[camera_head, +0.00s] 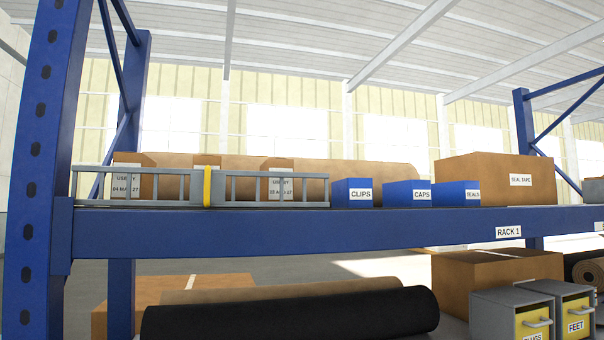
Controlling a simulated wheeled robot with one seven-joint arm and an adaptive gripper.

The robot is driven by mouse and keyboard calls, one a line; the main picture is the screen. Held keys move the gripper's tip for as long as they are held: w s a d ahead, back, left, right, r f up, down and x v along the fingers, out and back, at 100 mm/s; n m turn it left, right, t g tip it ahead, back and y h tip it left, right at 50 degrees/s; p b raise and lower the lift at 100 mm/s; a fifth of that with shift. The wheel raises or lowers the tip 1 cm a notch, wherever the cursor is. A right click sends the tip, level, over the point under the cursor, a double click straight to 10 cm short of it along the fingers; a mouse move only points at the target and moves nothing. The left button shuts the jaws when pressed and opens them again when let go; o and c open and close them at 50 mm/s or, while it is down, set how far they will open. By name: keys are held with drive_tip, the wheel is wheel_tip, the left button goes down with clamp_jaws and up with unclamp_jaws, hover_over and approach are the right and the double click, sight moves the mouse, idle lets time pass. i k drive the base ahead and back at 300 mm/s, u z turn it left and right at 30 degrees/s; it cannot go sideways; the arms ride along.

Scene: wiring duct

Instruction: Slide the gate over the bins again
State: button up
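A grey barred gate (267,205) stands along the front edge of the upper shelf, at the left. It looks like two railing sections, meeting near a yellow upright handle (207,186). Three blue bins stand to the right of it, uncovered in front: CLIPS (353,194), CAPS (408,194) and SEALS (458,194). The gate's right end is just left of the CLIPS bin. Behind the bars are cardboard boxes with date labels (127,176), partly hidden. My gripper is not in view.
A blue upright (40,170) stands at the left, and the blue shelf beam (400,222) is marked RACK 1. A SEAL TAPE carton (490,172) stands right of the bins. Below are a black roll (290,315) and grey drawer boxes (500,308).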

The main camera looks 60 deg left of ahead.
sight(208, 186)
drive_tip(key=z, duration=1.05)
drive_tip(key=k, duration=2.15)
drive_tip(key=u, duration=1.7)
